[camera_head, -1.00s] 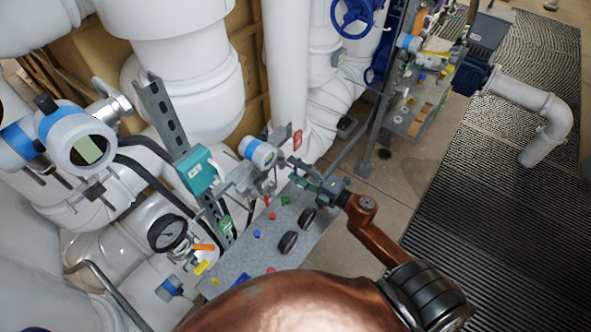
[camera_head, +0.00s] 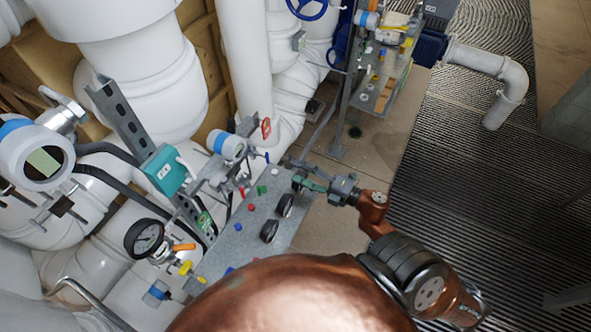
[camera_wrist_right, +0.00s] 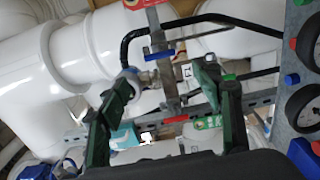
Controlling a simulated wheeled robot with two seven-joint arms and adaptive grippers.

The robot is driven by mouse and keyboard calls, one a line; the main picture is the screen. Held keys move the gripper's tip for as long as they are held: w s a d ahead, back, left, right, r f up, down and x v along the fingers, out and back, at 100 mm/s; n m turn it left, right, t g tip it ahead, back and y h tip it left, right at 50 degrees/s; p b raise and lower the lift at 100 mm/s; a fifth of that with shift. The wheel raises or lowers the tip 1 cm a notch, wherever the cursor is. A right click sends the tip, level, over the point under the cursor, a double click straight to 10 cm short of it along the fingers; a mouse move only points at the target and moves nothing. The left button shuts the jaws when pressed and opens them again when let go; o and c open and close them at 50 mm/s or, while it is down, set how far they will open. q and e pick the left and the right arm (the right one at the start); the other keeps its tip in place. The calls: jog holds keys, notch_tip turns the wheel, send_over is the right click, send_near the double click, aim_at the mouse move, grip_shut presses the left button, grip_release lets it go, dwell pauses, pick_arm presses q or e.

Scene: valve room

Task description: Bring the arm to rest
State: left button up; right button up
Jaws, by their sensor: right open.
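My right gripper (camera_head: 308,184) is open and empty. It reaches in from the lower right on its copper-coloured arm, above the far right edge of the grey panel (camera_head: 225,256). In the right wrist view its two dark green fingers (camera_wrist_right: 162,82) stand apart with nothing held between them. Behind them are a metal valve fitting with a blue handle (camera_wrist_right: 159,52) and white pipes. Whether the fingers touch anything is hard to tell, but a gap seems to show. My left gripper is not in view.
The panel carries two black round knobs or gauges (camera_head: 286,204) and several small coloured buttons. A pressure gauge (camera_head: 144,238), a teal box (camera_head: 163,170) and a transmitter (camera_head: 228,146) stand left of the arm. The grated floor (camera_head: 460,170) at right is open.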

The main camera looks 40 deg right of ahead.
jog(key=shift+f, duration=0.1)
dwell(0.3)
